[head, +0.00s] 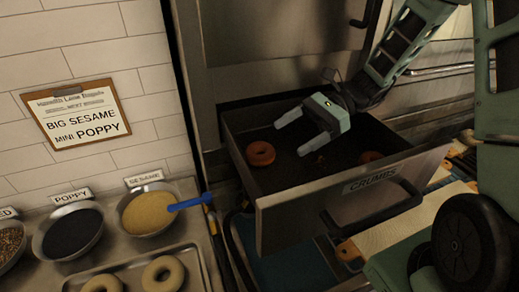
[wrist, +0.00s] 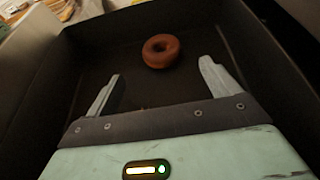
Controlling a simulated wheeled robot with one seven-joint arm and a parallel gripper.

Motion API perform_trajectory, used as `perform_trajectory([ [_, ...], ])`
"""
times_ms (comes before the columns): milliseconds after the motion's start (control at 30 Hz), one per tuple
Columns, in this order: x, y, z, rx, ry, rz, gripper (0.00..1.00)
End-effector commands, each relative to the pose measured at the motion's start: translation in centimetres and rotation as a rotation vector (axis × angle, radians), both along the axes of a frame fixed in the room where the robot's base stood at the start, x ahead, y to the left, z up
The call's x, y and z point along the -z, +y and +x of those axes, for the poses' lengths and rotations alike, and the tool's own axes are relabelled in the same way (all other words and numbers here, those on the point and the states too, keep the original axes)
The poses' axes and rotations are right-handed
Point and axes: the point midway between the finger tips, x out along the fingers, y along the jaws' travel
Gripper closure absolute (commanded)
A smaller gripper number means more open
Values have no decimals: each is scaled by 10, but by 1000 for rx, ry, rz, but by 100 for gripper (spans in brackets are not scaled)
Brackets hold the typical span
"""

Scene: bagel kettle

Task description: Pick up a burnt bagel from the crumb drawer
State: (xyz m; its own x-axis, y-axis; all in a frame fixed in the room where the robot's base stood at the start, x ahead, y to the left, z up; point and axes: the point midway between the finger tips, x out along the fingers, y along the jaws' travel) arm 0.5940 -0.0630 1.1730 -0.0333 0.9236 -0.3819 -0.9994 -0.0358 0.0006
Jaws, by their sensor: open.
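The crumb drawer (head: 282,212), labelled CRUMBS, is pulled open. A brown-orange bagel (head: 259,160) lies on its floor at the left, and another bagel (head: 371,156) lies at the right, partly hidden by the front wall. My gripper (head: 290,138) is over the drawer, pointing left, with its fingers apart and nothing between them. In the wrist view one whole bagel (wrist: 160,61) lies flat beyond the fingertips of my gripper (wrist: 160,72), roughly centred between them. It appears to be the left bagel. The gripper's height above the drawer floor is hard to judge.
The drawer's walls (wrist: 240,60) rise around the bagels and gripper. Left of the drawer, a counter holds bowls of poppy (head: 72,245) and sesame (head: 150,213), a blue-handled tool (head: 190,203) and a tray with pale bagels (head: 163,273). An order clipboard (head: 76,115) hangs on the tiled wall.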

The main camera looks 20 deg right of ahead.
Motion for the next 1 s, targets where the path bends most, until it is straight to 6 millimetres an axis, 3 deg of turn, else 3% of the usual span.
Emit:
perform_trajectory([
  [267,7,21,0,-1,1,1,12],
  [533,22,56,1,-1,3,1,12],
  [867,27,62,1,1,0,-1,12],
  [1000,27,62,1,1,0,-1,51],
])
